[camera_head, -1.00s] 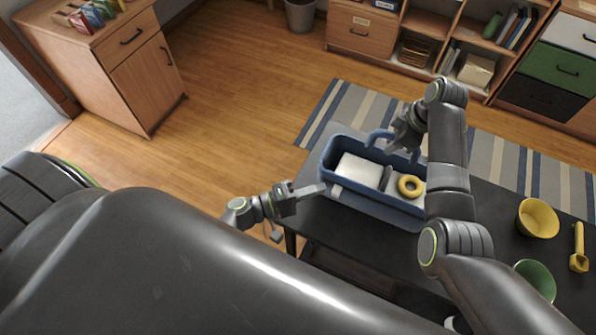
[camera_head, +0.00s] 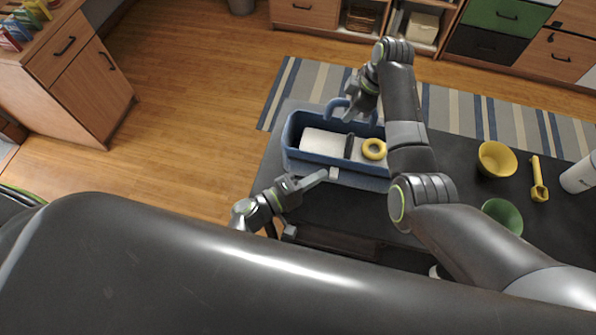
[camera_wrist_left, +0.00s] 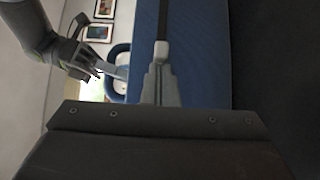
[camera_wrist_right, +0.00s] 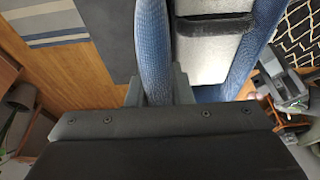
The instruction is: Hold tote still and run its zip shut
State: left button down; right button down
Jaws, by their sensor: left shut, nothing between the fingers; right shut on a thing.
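The blue tote (camera_head: 289,152) stands on the dark table, its top open. Inside are a white box (camera_head: 323,141), a dark upright item and a yellow ring (camera_head: 374,149). My right gripper (camera_head: 349,117) is shut on the tote's far side by the handle (camera_head: 336,105); a blue band (camera_wrist_right: 153,45) runs between its fingers in the right wrist view. My left gripper (camera_head: 326,174) is shut and empty at the tote's near side. A pale zip tab (camera_wrist_left: 162,50) sits right at its fingertips, on a dark zip line (camera_wrist_left: 163,18) along the blue wall.
A yellow bowl (camera_head: 496,160), a green bowl (camera_head: 502,216), a yellow scoop (camera_head: 538,180) and a white bottle (camera_head: 580,175) stand right of the tote. My right arm passes close over its right end. A striped rug (camera_head: 300,85) lies behind the table.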

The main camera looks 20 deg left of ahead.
jog(key=shift+a+r, duration=0.1)
pick_arm(q)
jog(key=shift+d, duration=0.4)
jog(key=shift+a, duration=0.1)
